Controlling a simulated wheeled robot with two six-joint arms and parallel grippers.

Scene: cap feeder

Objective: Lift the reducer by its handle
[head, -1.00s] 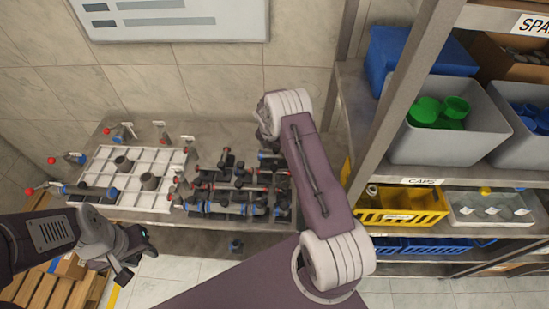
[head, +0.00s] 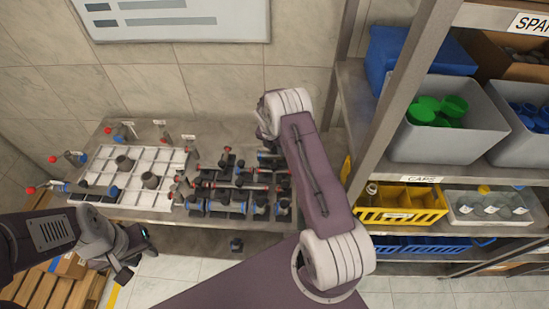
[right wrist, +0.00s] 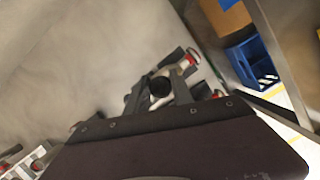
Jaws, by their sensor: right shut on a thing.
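My right arm reaches over the table (head: 265,240) in the head view and hides its gripper there. In the right wrist view my right gripper (right wrist: 160,90) is shut on a part with a round black opening, apparently the reducer (right wrist: 160,86). Its handle is hard to make out between the grey fingers. Fittings with red ends lie close beside it. My left gripper (head: 135,252) hangs empty in front of the table's left side, its fingers apparently apart.
A white divided tray (head: 105,157) holds dark grey cups, with red-tipped handled fittings around it. Several black fittings with red and blue ends (head: 240,190) crowd the table's middle. Shelving with a yellow bin (head: 425,212) and grey bins (head: 430,150) stands at right. A wall lies behind.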

